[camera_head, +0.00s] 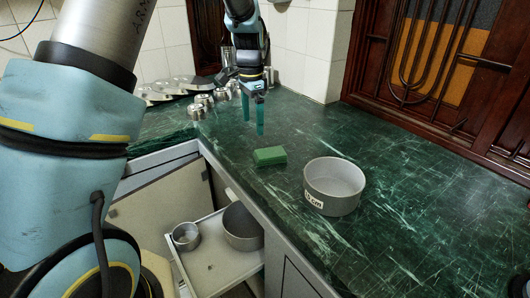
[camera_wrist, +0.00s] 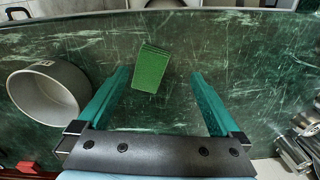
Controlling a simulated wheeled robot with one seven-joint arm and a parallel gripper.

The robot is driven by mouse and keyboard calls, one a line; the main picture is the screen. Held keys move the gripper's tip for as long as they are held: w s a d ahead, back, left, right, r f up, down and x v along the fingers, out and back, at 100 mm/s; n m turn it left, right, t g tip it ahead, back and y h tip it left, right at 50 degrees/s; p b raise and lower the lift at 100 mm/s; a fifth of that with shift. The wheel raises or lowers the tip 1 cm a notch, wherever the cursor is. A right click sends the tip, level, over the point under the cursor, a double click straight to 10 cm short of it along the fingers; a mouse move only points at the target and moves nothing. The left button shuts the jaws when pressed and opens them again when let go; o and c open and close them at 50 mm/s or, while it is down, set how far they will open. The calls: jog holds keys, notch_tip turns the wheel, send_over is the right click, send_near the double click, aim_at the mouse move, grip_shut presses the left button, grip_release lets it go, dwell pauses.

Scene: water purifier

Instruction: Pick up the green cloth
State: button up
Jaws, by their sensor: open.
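The green cloth (camera_head: 269,156) is a small folded block lying on the dark green marbled counter, left of a grey pot, in the head view. In the wrist view the cloth (camera_wrist: 150,68) lies ahead of my fingers, a little left of the middle of the gap. My gripper (camera_head: 253,115) hangs above the counter, pointing down, behind the cloth and slightly to its left. Its two teal fingers are apart with nothing between them; they also show in the wrist view (camera_wrist: 160,98). The gripper does not touch the cloth.
A grey pot (camera_head: 334,187) stands right of the cloth. Metal cups (camera_head: 203,103) and other metalware stand at the back left. An open drawer (camera_head: 217,259) with pots is below the counter's front edge. The counter on the right is clear.

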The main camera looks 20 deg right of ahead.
jog(key=s+d+f+m, duration=0.1)
jog(key=d+m, duration=0.2)
jog(key=d, duration=0.3)
jog(key=p, duration=0.2)
send_over(270, 152)
jog(key=f, duration=0.2)
jog(key=d+f, duration=0.1)
jog(key=f, duration=0.1)
jog(key=shift+w+f, duration=0.1)
jog(key=shift+f, duration=0.15)
jog(key=shift+a+f+p, duration=0.2)
jog(key=shift+f+p, duration=0.2)
jog(key=shift+f, duration=0.6)
jog(key=shift+a+f+p, duration=0.15)
jog(key=shift+f+p, duration=0.2)
jog(key=shift+f, duration=0.6)
jog(key=shift+a+f+p, duration=0.2)
jog(key=shift+f+p, duration=0.2)
jog(key=shift+f, duration=0.6)
jog(key=shift+c, duration=0.2)
jog(key=c, duration=1.3)
notch_tip(270, 152, up, 10)
jog(key=b, duration=0.3)
